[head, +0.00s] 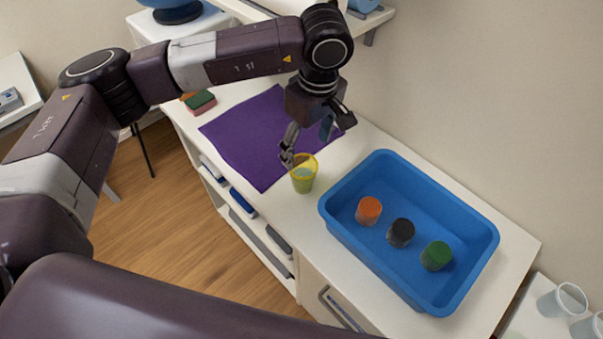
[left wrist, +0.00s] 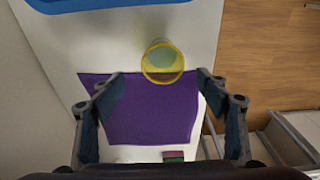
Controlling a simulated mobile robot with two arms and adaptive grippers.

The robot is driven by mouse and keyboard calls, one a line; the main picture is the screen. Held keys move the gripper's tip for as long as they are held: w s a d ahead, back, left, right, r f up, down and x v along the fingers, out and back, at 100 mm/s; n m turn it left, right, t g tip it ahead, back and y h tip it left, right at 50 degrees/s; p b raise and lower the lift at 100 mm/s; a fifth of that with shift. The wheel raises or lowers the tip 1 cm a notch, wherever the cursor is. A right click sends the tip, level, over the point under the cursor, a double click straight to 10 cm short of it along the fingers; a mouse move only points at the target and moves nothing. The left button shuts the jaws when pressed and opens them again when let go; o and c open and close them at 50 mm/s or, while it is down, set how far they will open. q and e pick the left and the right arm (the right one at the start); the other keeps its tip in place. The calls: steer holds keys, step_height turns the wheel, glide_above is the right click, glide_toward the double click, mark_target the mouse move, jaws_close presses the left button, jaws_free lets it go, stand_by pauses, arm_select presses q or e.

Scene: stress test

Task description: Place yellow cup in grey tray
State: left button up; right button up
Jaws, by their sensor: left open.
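A yellow see-through cup (head: 304,178) stands upright on the white counter, beside the near edge of a purple cloth. It also shows in the left wrist view (left wrist: 162,62), just beyond and between the fingertips. My left gripper (head: 308,143) is open and empty, above the cloth and close to the cup. In the left wrist view its two fingers (left wrist: 162,82) are spread wide. The only tray in view is blue (head: 345,232), not grey; it lies right of the cup. My right gripper is not in view.
The blue tray holds an orange (head: 369,211), a black (head: 401,233) and a green (head: 436,256) round object. The purple cloth (head: 243,135) lies flat on the counter, with sponges (head: 200,102) at its far left. A wall runs behind the tray. Clear cups (head: 562,300) stand at lower right.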

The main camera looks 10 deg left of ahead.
mark_target(303, 165)
arm_select(q)
steer(key=f, duration=0.1)
steer(key=f+p, duration=0.2)
steer(key=shift+s+a, duration=0.2)
steer(key=shift+s, duration=0.05)
steer(key=f, duration=0.1)
steer(key=f+p, duration=0.1)
steer(key=f, duration=0.1)
steer(key=shift+w+a+f+p, duration=0.2)
steer(key=shift+f+p, duration=0.05)
steer(key=shift+p, duration=0.05)
steer(key=shift+f, duration=0.4)
steer(key=shift+c, duration=0.2)
steer(key=c, duration=1.4)
steer(key=shift+r, duration=0.15)
